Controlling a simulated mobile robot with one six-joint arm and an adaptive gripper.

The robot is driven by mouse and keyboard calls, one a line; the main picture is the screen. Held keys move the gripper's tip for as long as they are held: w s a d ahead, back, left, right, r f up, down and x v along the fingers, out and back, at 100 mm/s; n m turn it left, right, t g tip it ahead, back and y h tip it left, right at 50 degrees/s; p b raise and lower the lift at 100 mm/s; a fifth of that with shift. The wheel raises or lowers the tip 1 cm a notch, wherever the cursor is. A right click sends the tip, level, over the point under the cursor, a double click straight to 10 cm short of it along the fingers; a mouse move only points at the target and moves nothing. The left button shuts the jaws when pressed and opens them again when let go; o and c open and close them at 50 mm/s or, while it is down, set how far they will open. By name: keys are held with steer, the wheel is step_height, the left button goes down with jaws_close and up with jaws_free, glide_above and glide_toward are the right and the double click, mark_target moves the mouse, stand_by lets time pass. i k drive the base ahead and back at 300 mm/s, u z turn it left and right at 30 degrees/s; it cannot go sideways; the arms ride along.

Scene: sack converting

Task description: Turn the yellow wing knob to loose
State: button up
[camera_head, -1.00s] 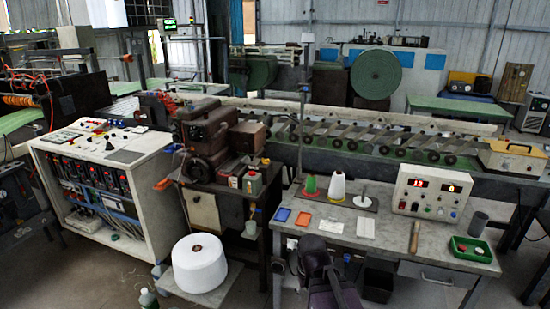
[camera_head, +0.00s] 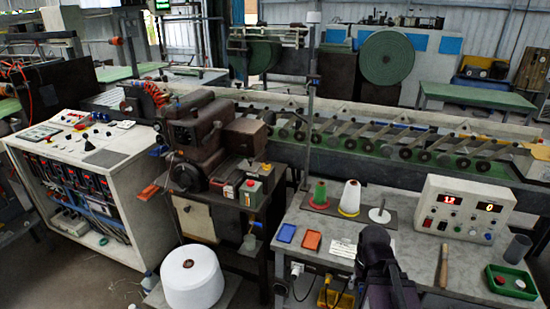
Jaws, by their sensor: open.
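I cannot make out a yellow wing knob with certainty. A small yellow part shows on the long conveyor machine (camera_head: 335,165), too small to tell its shape. The dark end of my arm, with my gripper (camera_head: 376,240), rises from the bottom edge in front of the grey workbench. My gripper is open; its fingertips are hard to tell apart, and nothing shows held in it. It hides part of the bench front.
The grey workbench (camera_head: 408,235) carries a control box (camera_head: 465,208), yarn cones, two small trays, a wooden-handled tool (camera_head: 443,266) and a green tray (camera_head: 511,284). A large white spool (camera_head: 192,280) and a white control cabinet (camera_head: 110,200) stand left. A brown machine (camera_head: 200,140) stands between.

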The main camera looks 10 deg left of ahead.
mark_target(266, 167)
steer(key=u, duration=0.2)
steer(key=i, duration=1.1)
steer(key=u, duration=0.55)
